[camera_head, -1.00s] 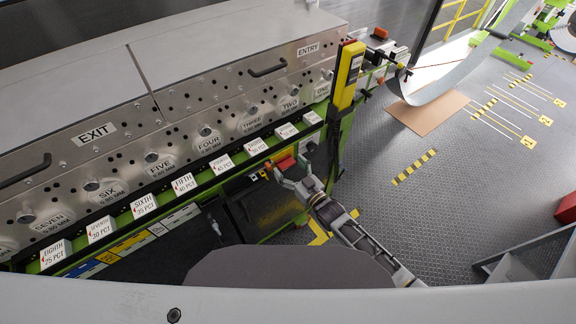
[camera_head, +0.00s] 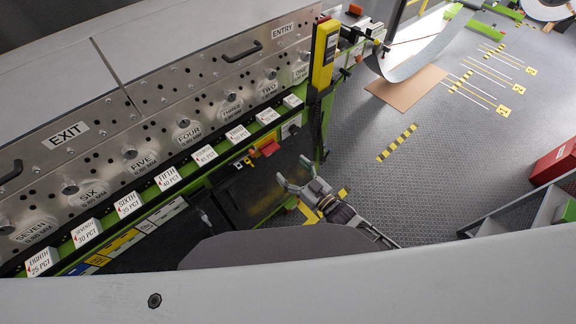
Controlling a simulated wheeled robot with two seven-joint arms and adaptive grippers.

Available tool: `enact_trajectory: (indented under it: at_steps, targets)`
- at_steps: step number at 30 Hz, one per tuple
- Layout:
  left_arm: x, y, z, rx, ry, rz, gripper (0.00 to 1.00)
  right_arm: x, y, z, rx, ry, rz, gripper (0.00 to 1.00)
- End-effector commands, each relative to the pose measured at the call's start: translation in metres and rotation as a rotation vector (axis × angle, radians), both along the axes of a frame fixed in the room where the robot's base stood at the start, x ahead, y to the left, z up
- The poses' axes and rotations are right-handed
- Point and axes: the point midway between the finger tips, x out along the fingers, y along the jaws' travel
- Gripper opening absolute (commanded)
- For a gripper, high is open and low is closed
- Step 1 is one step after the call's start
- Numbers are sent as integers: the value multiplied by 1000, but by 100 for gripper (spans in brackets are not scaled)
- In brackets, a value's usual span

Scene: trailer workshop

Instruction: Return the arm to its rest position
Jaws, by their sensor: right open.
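My right gripper (camera_head: 298,180) is open and empty in the head view. It is over the dark floor in front of the machine, right of its lower front edge. Its two fingers point up and left, apart from the panel. A red handle or switch (camera_head: 269,148) on the machine's front edge lies a little beyond the fingertips, with a clear gap. My right forearm runs down and right from the gripper and is partly hidden by the pale edge at the bottom. My left gripper is not in view.
The long grey machine (camera_head: 150,110) with numbered labels fills the left. A yellow post-mounted box (camera_head: 324,55) stands at its right end. A curved metal sheet (camera_head: 425,48) and a brown board (camera_head: 406,90) lie beyond. A red box (camera_head: 556,162) is at the far right. The middle floor is clear.

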Motion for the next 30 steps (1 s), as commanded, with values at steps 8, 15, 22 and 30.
enact_trajectory:
  at_steps: [8,15,22,30]
  targets:
    - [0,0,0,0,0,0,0,-6,-5,1,1,-1,0,80]
    - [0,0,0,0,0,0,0,-6,-4,0,0,0,0,80]
    - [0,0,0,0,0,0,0,-6,-4,0,0,0,0,80]
    - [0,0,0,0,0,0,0,-6,-5,-8,-35,18,-4,80]
